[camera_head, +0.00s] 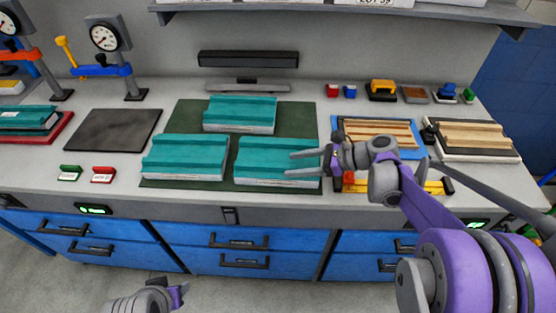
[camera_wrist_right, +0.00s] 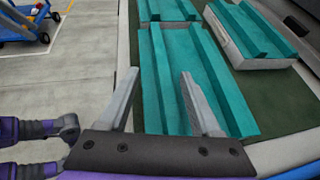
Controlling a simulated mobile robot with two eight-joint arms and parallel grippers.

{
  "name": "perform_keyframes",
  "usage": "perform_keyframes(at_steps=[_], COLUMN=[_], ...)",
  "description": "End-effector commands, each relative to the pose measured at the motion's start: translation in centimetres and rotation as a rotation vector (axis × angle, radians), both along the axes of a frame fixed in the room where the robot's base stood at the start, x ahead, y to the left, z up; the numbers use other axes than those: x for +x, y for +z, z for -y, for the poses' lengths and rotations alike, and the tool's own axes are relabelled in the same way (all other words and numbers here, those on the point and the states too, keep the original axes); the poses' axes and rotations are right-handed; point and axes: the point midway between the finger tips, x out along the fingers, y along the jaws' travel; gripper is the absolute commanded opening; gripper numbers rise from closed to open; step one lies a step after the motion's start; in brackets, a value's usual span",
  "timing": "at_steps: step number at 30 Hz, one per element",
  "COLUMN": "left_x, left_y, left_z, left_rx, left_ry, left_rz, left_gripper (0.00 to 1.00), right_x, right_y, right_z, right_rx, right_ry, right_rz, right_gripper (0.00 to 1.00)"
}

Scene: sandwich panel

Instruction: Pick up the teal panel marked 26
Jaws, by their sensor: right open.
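Three teal panels with raised ribs lie on a dark green mat (camera_head: 300,115): one at the back (camera_head: 240,108), one front left (camera_head: 185,152), one front right (camera_head: 262,150). I cannot read a 26 on any of them. My right gripper (camera_head: 289,164) is open and empty at the right end of the front right panel. In the right wrist view, one finger of the gripper (camera_wrist_right: 160,73) shows beside that panel's left edge and the other over the panel (camera_wrist_right: 218,78). I cannot tell whether they touch. My left gripper (camera_head: 181,292) shows only partly, low in front of the drawers.
Another teal panel (camera_head: 28,118) lies on a red tray (camera_head: 62,126) at far left. A bare dark plate (camera_head: 112,130) lies beside it. A blue tray (camera_head: 410,153) with wooden strips and a pale ribbed panel (camera_head: 470,135) are at right. Small red and green blocks sit at front left.

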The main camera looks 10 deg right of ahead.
Motion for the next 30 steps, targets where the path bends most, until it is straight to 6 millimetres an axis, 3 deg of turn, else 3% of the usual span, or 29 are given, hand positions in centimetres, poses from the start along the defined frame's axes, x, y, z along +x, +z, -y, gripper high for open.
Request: perform_keyframes(at_steps=[9,18,27,30], left_x=[0.0,0.0,0.0,0.0], left_y=[0.2,0.2,0.2,0.2], left_z=[0.0,0.0,0.0,0.0], left_rx=[0.000,0.000,0.000,0.000], left_ry=[0.000,0.000,0.000,0.000], left_rz=[0.001,0.001,0.001,0.001], left_gripper=[0.50,0.50,0.50,0.50], right_x=[2.1,2.3,2.3,2.3], right_y=[-1.9,-2.1,-2.1,-2.1], right_z=[-3.4,-3.8,-3.8,-3.7], right_rx=[0.000,-0.001,-0.001,-0.001], right_ry=[0.004,0.000,0.000,0.000], right_rz=[0.000,0.000,0.000,0.000], right_gripper=[0.65,0.65,0.13,0.00])
